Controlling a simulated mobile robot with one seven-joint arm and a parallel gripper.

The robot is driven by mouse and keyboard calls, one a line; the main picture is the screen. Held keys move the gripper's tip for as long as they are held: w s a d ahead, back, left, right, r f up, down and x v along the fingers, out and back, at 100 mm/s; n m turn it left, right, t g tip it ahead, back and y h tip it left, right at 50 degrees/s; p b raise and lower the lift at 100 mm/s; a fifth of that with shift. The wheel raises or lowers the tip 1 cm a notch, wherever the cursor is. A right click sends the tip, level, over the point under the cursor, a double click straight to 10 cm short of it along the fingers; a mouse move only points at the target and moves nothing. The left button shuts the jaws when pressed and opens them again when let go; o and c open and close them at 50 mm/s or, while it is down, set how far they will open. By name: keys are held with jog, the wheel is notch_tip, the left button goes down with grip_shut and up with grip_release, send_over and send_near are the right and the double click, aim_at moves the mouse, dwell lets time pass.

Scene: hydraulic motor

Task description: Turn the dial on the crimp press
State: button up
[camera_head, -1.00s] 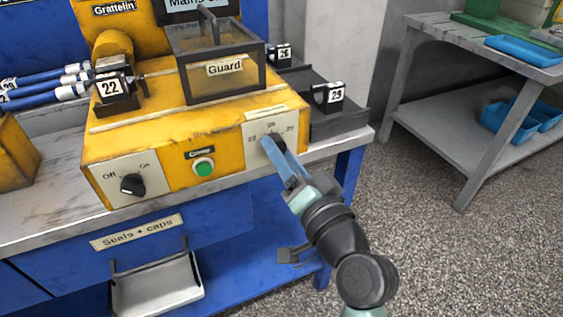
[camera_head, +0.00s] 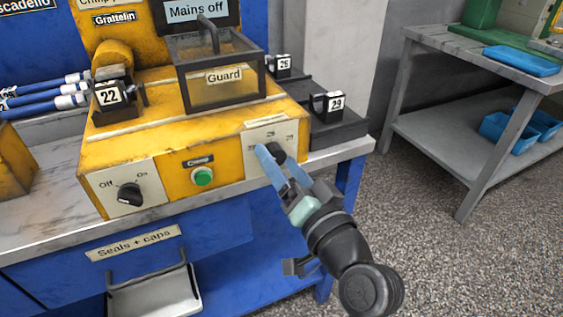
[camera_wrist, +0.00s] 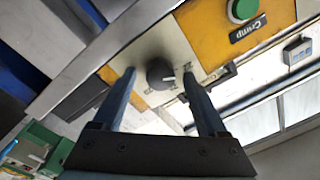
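The yellow crimp press (camera_head: 150,140) stands on the bench. Its right plate carries a black dial (camera_head: 277,153) with numbers around it. My gripper (camera_head: 271,152) is at this dial, its blue fingers pointing at the plate. In the wrist view the dial (camera_wrist: 159,74) appears between two spread fingers (camera_wrist: 159,73), with a gap on each side. Its white pointer mark faces right in that view. The dial appears free of the fingers; how far their tips are from the plate I cannot tell.
On the press front are a black Off/On knob (camera_head: 129,194) and a green button (camera_head: 203,176). A Guard box (camera_head: 217,72) sits on top. Blocks marked 22 (camera_head: 110,97), 26 and 29 (camera_head: 331,106) stand around. A grey table (camera_head: 440,52) is at right, with open floor between.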

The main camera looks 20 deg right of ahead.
jog(key=s, duration=1.3)
jog(key=shift+d+f+p, duration=0.3)
jog(key=shift+d+p, duration=0.05)
jog(key=shift+d, duration=0.05)
jog(key=w+a+r+n+t, duration=0.2)
jog(key=a+r, duration=0.2)
jog(key=r, duration=0.5)
jog(key=w+a+r+n+t, duration=0.2)
jog(key=a+r, duration=0.2)
jog(key=r, duration=0.4)
jog(key=w+a+r+n+t, duration=0.1)
jog(key=w+a+r+n, duration=0.3)
jog(key=r, duration=0.5)
jog(key=s+a+r+t+h, duration=0.1)
jog(key=s+a+r+t, duration=0.1)
jog(key=s+a+r, duration=0.3)
jog(key=s+a+r+t, duration=0.1)
jog(key=s+r+t, duration=0.15)
jog(key=r, duration=0.45)
notch_tip(320, 180, up, 31)
jog(key=p, duration=3.2)
jog(key=shift+w+d+f+m+g+p, duration=0.2)
jog(key=shift+w+d+m+g+p, duration=0.1)
jog(key=shift+d+g+p, duration=0.1)
